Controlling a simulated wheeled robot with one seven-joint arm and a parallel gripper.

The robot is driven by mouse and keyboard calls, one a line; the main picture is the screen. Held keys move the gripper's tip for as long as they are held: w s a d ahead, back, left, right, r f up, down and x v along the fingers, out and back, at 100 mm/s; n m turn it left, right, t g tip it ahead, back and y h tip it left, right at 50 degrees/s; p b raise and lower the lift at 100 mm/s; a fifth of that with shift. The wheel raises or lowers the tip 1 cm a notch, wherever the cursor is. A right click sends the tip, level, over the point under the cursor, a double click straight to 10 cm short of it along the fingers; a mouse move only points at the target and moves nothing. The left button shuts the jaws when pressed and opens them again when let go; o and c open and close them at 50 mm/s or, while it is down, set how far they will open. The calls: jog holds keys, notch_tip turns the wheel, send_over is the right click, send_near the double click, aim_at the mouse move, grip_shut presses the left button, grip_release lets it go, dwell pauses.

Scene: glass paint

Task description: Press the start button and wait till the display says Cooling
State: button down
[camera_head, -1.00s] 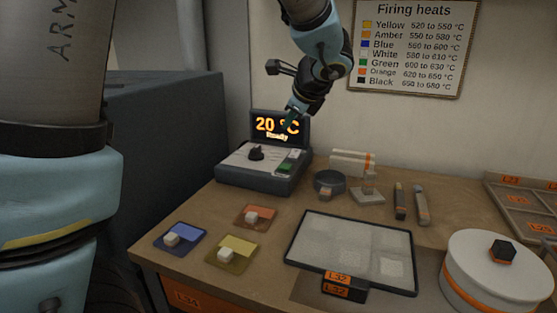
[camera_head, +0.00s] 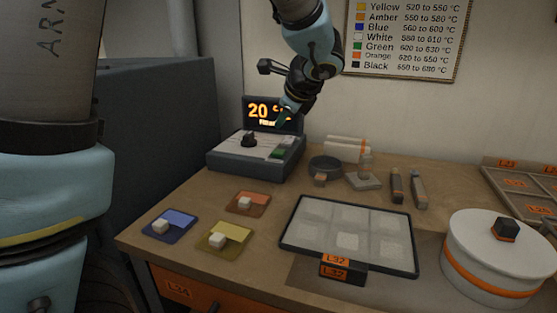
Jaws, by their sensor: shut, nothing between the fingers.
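The control unit (camera_head: 235,153) stands at the back left of the bench, with a black knob (camera_head: 249,139) and a green button (camera_head: 277,154) on its top. Its display (camera_head: 257,113) shows 20 °C in orange; the small word below looks like "Firing", its end hidden by my gripper. My gripper (camera_head: 283,117) is shut and empty. It shows in front of the display's right part, above the button in the picture and apart from it.
Blue, yellow and orange glass sheets (camera_head: 169,226) with white blocks lie at the front left. A tray of pale squares (camera_head: 299,241) lies mid-bench. A round white lidded pot (camera_head: 490,252) stands at right, and a small dark dish (camera_head: 325,167) near the control unit.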

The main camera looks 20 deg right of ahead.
aim_at(281, 153)
notch_tip(281, 153, down, 5)
jog(key=b, duration=0.3)
dwell(1.9)
jog(key=shift+f+b, duration=0.3)
jog(key=shift+b, duration=0.2)
jog(key=shift+f+b, duration=0.4)
jog(key=shift+f, duration=0.05)
dwell(0.4)
jog(key=shift+r, duration=0.1)
jog(key=shift+r+p, duration=0.7)
jog(key=shift+r, duration=0.05)
notch_tip(281, 153, up, 5)
jog(key=p, duration=0.4)
jog(key=shift+r, duration=0.1)
